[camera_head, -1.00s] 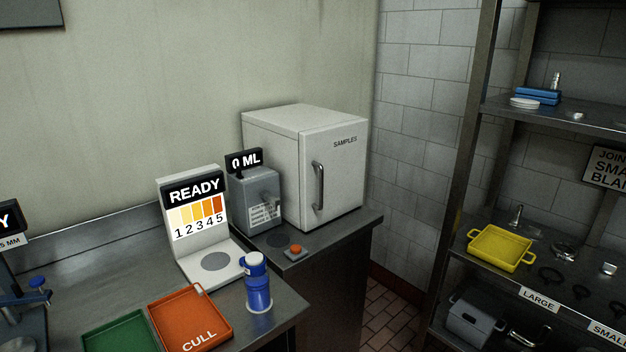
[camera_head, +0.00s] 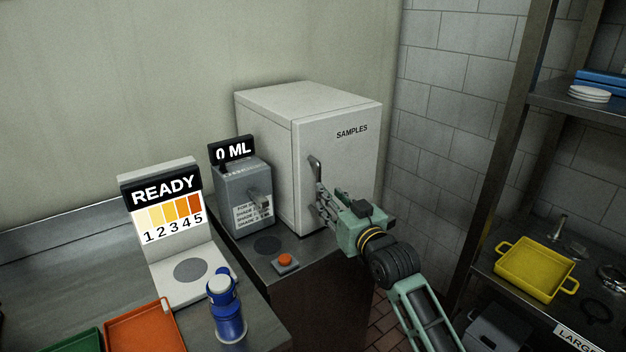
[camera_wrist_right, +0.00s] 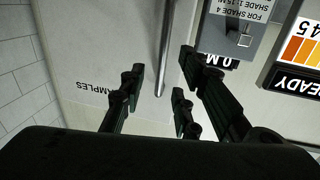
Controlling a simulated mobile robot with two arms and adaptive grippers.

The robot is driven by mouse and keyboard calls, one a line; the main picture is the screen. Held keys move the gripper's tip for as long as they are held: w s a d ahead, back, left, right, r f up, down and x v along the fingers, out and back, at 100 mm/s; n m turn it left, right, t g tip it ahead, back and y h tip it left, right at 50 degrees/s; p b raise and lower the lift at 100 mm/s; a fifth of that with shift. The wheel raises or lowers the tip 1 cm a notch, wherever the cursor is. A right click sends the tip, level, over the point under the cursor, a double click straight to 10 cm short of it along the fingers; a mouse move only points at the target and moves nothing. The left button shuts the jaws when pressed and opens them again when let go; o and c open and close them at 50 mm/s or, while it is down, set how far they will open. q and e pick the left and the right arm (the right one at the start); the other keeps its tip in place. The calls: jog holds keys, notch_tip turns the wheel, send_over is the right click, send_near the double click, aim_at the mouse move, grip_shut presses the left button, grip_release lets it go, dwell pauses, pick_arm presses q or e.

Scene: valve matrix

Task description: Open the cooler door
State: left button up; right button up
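The cooler (camera_head: 262,115) is a white box on the counter. Its door (camera_head: 352,160), marked SAMPLES, is shut. A grey bar handle (camera_head: 315,165) stands upright near the door's left edge; its lower part is hidden by my right gripper (camera_head: 321,200). In the right wrist view the handle (camera_wrist_right: 164,45) reaches down between the spread fingers of my right gripper (camera_wrist_right: 158,85), with gaps visible on both sides. The right gripper is open and holds nothing. My left gripper is not in view.
A grey dispenser (camera_head: 244,190) reading 0 ML stands close left of the cooler, with an orange button (camera_head: 285,260) in front. A READY display stand (camera_head: 180,260) and a blue bottle (camera_head: 228,315) are further left. A metal shelf (camera_head: 515,130) stands right.

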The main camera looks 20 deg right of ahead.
jog(key=shift+w+a+r+p, duration=0.1)
jog(key=shift+w+a+p, duration=0.15)
jog(key=shift+w, duration=0.95)
jog(key=shift+w+a+p, duration=0.15)
jog(key=shift+w+a, duration=0.1)
jog(key=shift+w, duration=0.95)
jog(key=shift+w+a+r+p, duration=0.1)
jog(key=shift+w+a+p, duration=0.15)
jog(key=shift+w, duration=0.95)
jog(key=shift+c, duration=0.5)
grip_shut()
jog(key=shift+f, duration=0.1)
